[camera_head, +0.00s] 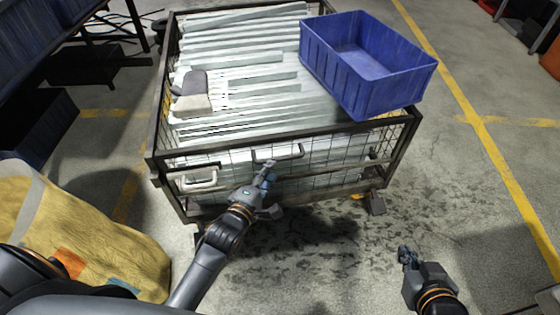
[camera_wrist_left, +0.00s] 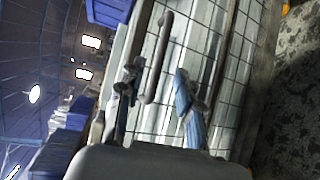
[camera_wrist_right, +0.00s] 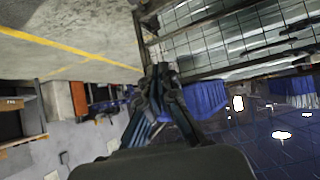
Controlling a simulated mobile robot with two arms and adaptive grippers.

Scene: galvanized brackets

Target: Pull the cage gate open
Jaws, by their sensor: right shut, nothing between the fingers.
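The cage gate (camera_head: 325,170) is the wire mesh front of the dark-framed cage, and it looks upright in its frame. A bar handle (camera_head: 278,153) is on its upper part. My left gripper (camera_head: 268,172) is just in front of the gate, close below this handle. In the left wrist view its fingers (camera_wrist_left: 157,82) are spread, with the handle (camera_wrist_left: 158,58) ahead between their lines; contact cannot be told. My right gripper (camera_head: 406,254) is shut and empty, off to the right of the cage; its closed fingers also show in the right wrist view (camera_wrist_right: 160,75).
A blue crate (camera_head: 365,70) sits on the right side. A pale handle (camera_head: 198,181) is at the front left. A yellow sack (camera_head: 75,235) lies left. Floor ahead and right is clear.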

